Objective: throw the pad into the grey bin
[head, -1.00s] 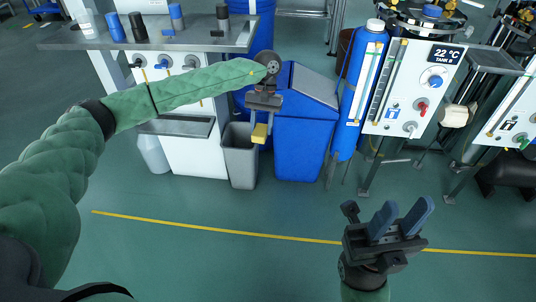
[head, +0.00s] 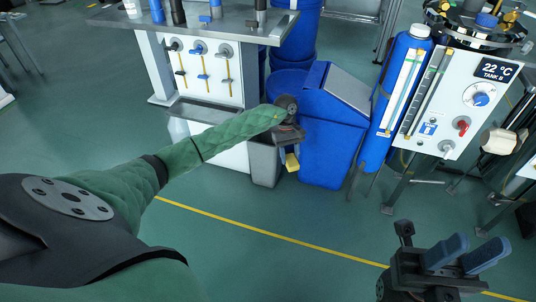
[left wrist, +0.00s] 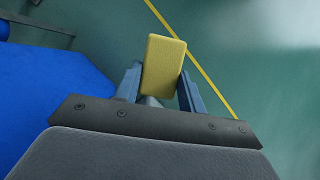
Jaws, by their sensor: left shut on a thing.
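The yellow pad (head: 292,162) hangs from my left gripper (head: 290,148), which is shut on it. In the left wrist view the pad (left wrist: 163,62) sits between the blue fingers (left wrist: 160,88), with floor behind it. The grey bin (head: 264,165) stands on the floor, just left of the pad in the head view, its top partly covered by my left arm. I cannot tell the pad's height against the bin's rim. My right gripper (head: 485,243) is open and empty at the lower right.
A blue lidded bin (head: 335,145) stands right of the grey bin, close to my left gripper; it also shows in the left wrist view (left wrist: 60,100). A blue cylinder (head: 394,100) and a white tank panel (head: 455,110) stand further right. The floor in front is clear.

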